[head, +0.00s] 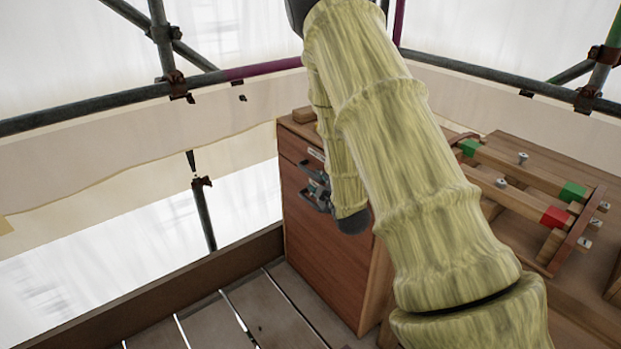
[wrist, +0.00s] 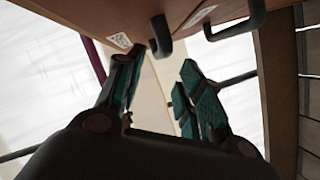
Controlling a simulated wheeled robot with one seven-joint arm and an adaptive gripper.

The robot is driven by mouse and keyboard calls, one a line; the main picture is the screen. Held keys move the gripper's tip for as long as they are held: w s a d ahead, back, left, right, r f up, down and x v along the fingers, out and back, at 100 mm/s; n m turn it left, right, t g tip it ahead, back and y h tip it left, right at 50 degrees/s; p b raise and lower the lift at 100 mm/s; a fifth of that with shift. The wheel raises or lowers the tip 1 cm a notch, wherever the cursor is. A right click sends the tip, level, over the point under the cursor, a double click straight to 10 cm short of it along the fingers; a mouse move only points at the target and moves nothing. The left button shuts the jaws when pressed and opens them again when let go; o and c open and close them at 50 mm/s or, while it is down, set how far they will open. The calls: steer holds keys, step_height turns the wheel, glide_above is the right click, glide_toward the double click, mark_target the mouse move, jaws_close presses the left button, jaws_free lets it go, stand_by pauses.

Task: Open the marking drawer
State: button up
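A brown wooden drawer cabinet (head: 325,265) stands beyond my arm, with dark handles on its front. A pale label (head: 316,152) is on the upper front; its text is too small to read. In the wrist view two dark handles (wrist: 160,37) and (wrist: 240,24) stick out from the front, each near a pale label. I cannot tell which drawer is the marking one. My gripper (wrist: 160,70) is open, its teal-padded fingers apart and close to the nearer handle, with nothing visibly held. In the head view my gripper (head: 318,190) is at the handles, partly hidden by my arm.
A wooden bench (head: 590,270) to the right carries a rack with green and red blocks (head: 555,217) and several bolts. Scaffold pipes (head: 100,108) and pale sheeting surround the place. The plank floor (head: 265,310) before the cabinet is clear.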

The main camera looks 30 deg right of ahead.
mark_target(313, 176)
steer(key=x, duration=1)
steer(key=shift+a, duration=0.1)
jaws_close()
